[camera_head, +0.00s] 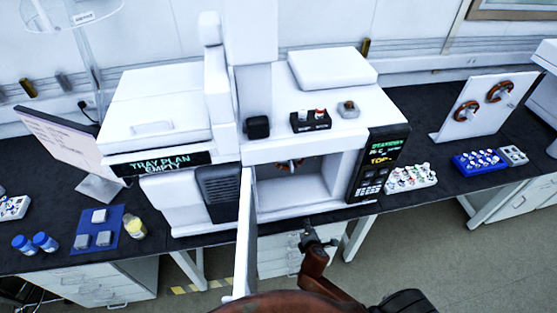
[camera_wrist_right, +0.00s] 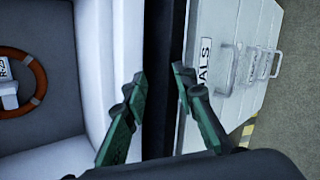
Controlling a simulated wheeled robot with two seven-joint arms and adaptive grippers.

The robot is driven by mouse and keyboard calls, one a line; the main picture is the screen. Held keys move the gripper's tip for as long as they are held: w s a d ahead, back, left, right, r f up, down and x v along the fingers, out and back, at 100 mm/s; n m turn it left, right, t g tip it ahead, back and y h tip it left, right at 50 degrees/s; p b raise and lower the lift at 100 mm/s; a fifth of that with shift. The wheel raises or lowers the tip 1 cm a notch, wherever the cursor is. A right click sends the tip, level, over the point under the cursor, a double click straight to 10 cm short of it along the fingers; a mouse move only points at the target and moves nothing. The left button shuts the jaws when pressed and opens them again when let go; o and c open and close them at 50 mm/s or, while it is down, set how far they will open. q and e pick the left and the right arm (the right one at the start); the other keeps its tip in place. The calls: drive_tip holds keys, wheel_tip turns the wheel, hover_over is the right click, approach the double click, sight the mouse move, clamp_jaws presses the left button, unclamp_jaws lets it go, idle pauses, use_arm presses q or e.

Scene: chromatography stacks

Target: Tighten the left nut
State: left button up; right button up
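The nuts are too small or hidden to make out in either view. The instrument's open oven (camera_head: 318,180) shows in the head view, with a brown coil (camera_head: 290,165) high inside it. In the right wrist view an orange-brown coil (camera_wrist_right: 37,75) with a white tag lies at the left edge, inside the oven cavity. My right gripper (camera_head: 318,240) is low in front of the oven, below its lower front edge. In the right wrist view its two green fingers (camera_wrist_right: 160,78) stand apart with nothing between them. My left gripper is not in view.
The open oven door (camera_head: 245,235) sticks out toward me, left of the gripper. A keypad panel (camera_head: 378,165) is right of the oven. A vial rack (camera_head: 411,178), a blue rack (camera_head: 480,162) and a board with two coils (camera_head: 487,102) stand farther right. Drawers (camera_wrist_right: 235,60) are below the bench.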

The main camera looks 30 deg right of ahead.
drive_tip(key=w+a+r+n+t+p, duration=0.1)
drive_tip(key=w+a+r+n+t, duration=0.3)
drive_tip(key=r, duration=0.5)
drive_tip(key=w+a+r+n+t+p, duration=0.1)
drive_tip(key=a+r+n, duration=0.1)
drive_tip(key=r+n, duration=0.6)
drive_tip(key=w+a+r+n+t+p, duration=0.1)
drive_tip(key=w+a+r+n+t, duration=0.2)
drive_tip(key=r, duration=0.8)
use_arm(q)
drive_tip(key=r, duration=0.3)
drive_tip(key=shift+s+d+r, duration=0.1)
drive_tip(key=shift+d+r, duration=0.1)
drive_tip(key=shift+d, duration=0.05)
use_arm(e)
drive_tip(key=x, duration=0.7)
drive_tip(key=shift+w, duration=0.25)
drive_tip(key=shift+r, duration=0.15)
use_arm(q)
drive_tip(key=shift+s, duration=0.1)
use_arm(e)
clamp_jaws()
